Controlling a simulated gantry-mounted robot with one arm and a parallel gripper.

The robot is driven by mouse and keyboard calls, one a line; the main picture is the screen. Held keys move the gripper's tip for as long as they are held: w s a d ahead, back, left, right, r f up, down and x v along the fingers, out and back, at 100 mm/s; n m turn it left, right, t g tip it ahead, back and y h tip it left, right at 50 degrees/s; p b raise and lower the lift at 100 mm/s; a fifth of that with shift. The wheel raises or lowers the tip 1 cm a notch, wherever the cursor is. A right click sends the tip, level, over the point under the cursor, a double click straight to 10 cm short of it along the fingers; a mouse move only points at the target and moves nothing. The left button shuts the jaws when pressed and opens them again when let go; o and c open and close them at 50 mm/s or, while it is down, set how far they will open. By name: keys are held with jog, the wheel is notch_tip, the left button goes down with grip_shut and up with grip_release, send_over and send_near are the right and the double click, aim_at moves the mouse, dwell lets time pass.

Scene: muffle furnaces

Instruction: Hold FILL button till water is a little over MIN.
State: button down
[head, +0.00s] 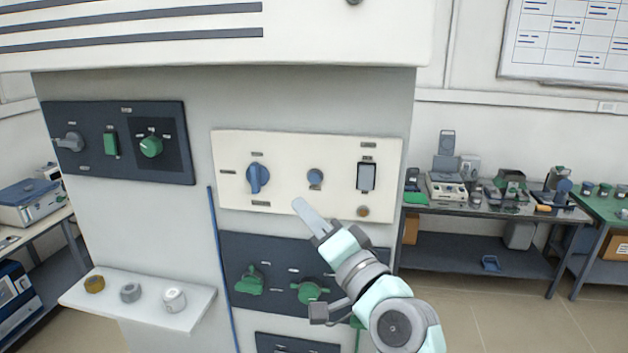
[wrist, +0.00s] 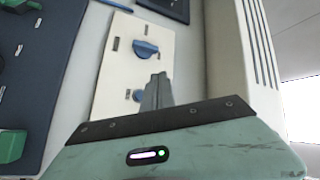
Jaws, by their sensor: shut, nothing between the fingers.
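The cream panel (head: 290,150) carries a blue rotary knob (head: 257,178), a small round blue button (head: 315,177) and a dark-framed pale window (head: 366,177). The labels are too small to read, so I cannot tell which control is FILL, nor see a water level or MIN mark. My gripper (head: 299,204) is shut and empty, its tip below and left of the blue button in the head view. In the wrist view, my gripper (wrist: 158,78) shows in front of the panel, with the blue knob (wrist: 145,49) beyond and the blue button (wrist: 137,95) beside the fingers. Contact is not visible.
A small amber round part (head: 362,211) sits below the window. A dark panel with green valve handles (head: 249,281) lies below, and another dark panel (head: 180,120) is at upper left. A white shelf (head: 190,312) holds small knobs. A blue pipe (head: 222,270) runs down the left.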

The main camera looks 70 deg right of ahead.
aim_at(315, 178)
jog(key=shift+d, duration=0.15)
jog(key=shift+w+d+b, duration=0.2)
jog(key=shift+w+d, duration=0.15)
jog(key=shift+d, duration=1.05)
jog(key=shift+w+d+b, duration=0.25)
jog(key=shift+w+d, duration=0.1)
jog(key=shift+d, duration=1)
jog(key=shift+w+d+b, duration=0.2)
jog(key=shift+w+d, duration=0.15)
jog(key=shift+d, duration=1.05)
jog(key=shift+w+d, duration=0.15)
jog(key=shift+d, duration=0.25)
jog(key=shift+w+d, duration=0.1)
jog(key=shift+d, duration=0.35)
dwell(2.8)
